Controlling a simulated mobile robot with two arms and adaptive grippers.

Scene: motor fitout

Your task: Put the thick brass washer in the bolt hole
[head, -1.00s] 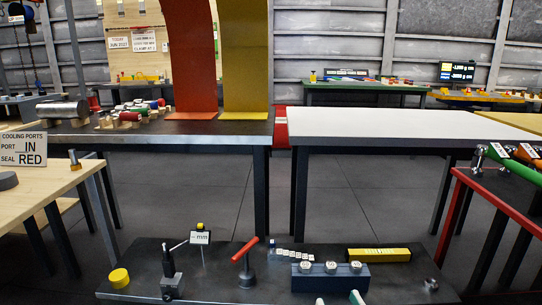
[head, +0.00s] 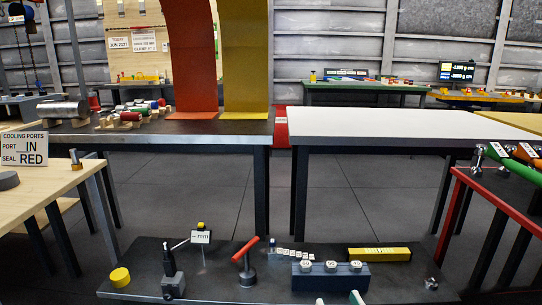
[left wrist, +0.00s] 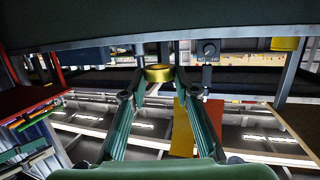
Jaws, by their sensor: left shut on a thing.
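The thick brass washer (left wrist: 158,73) is a gold ring held between the two green fingers of my left gripper (left wrist: 159,68) in the left wrist view. The fingers touch it from both sides, and it is clear of any surface. My left gripper is not in the head view. Two pale fingertips of my right gripper (head: 338,300) show at the bottom edge of the head view, apart, with nothing seen between them. The rest of it is cut off. I cannot make out the bolt hole in either view.
A dark bench (head: 215,285) in front carries a yellow cylinder (head: 120,277), a red-handled tool (head: 246,262), a blue block (head: 331,275) and a yellow box (head: 379,254). A white table (head: 400,122) stands behind, with a wooden table (head: 35,197) at left and clear floor between.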

